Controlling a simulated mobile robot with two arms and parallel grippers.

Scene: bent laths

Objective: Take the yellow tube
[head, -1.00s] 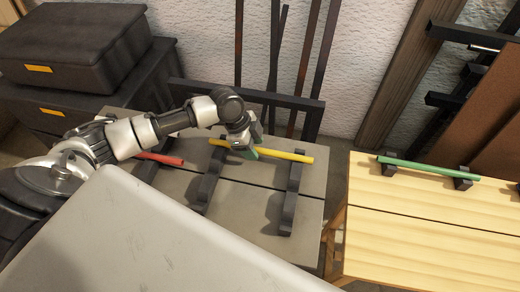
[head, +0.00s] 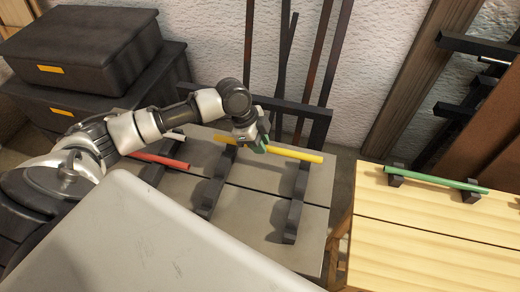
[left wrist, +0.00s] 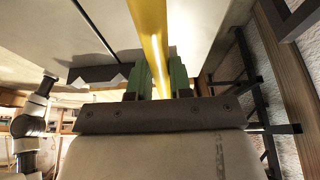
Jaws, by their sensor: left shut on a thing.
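The yellow tube (head: 296,154) lies across two dark notched supports on the grey table in the head view. In the left wrist view the yellow tube (left wrist: 152,40) runs between the two green fingers of my left gripper (left wrist: 161,75). I cannot tell whether the tube still touches its supports.
A red tube (head: 160,160) lies to the left, partly behind my arm. A green tube (head: 440,180) rests on supports on the pale wooden table (head: 410,220) at right. Dark upright bars (head: 285,70) stand behind the grey table. Black boxes (head: 85,50) are stacked at far left.

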